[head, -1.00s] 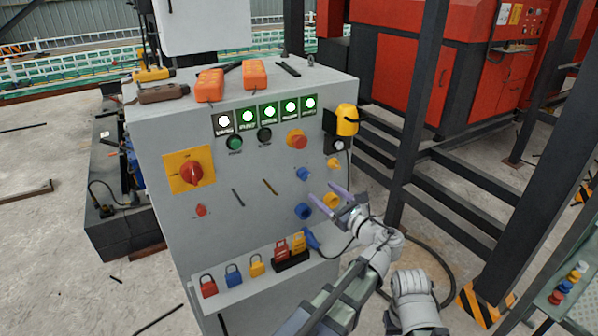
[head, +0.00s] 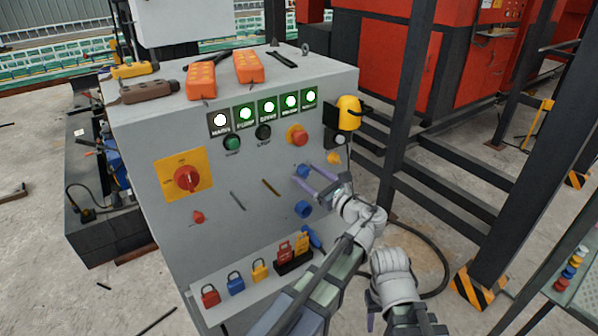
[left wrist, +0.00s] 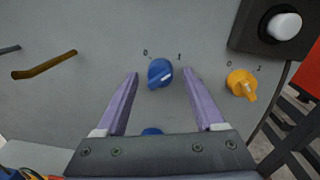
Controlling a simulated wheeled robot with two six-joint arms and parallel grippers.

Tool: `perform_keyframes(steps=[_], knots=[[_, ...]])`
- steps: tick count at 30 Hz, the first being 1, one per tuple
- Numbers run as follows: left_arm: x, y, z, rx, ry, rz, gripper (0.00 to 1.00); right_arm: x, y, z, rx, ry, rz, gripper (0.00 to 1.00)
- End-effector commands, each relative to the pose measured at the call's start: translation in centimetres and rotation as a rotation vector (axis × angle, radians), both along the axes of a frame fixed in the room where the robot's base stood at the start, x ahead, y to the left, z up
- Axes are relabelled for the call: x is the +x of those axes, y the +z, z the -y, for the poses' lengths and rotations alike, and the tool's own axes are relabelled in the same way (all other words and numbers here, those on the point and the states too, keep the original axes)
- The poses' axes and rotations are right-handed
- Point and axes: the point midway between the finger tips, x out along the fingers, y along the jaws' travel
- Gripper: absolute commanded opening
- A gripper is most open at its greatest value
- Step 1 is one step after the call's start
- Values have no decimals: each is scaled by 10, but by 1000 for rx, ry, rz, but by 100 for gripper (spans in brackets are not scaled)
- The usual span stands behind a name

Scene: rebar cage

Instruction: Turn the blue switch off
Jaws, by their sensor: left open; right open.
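The blue switch (head: 303,170) is a small round knob on the right part of the grey panel. My left gripper (head: 301,174) is open. Its two purple fingers stand on either side of the knob, with a gap on both sides in the left wrist view (left wrist: 160,76). My right gripper (head: 385,322) is low in the head view, partly cut off and away from the panel.
A yellow switch (left wrist: 241,84) is right of the blue one. A larger blue socket (head: 303,209) is below. A red emergency button (head: 297,135) is above and a red rotary switch (head: 187,179) is left. Black steel posts (head: 408,110) stand right of the panel.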

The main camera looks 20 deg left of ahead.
Motion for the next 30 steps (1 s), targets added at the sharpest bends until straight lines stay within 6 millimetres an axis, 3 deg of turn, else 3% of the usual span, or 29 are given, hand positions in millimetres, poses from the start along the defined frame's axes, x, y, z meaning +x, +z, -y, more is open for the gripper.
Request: perform_keyframes(steps=[8,26,30], knots=[[0,0,1,0,-1,0,68,0,0,0,0,0,0,50],[1,0,1,0,-1,0,1,0,0,0,0,0,0,50],[1,0,1,0,-1,0,0,0,0,0,0,0,0,50]])
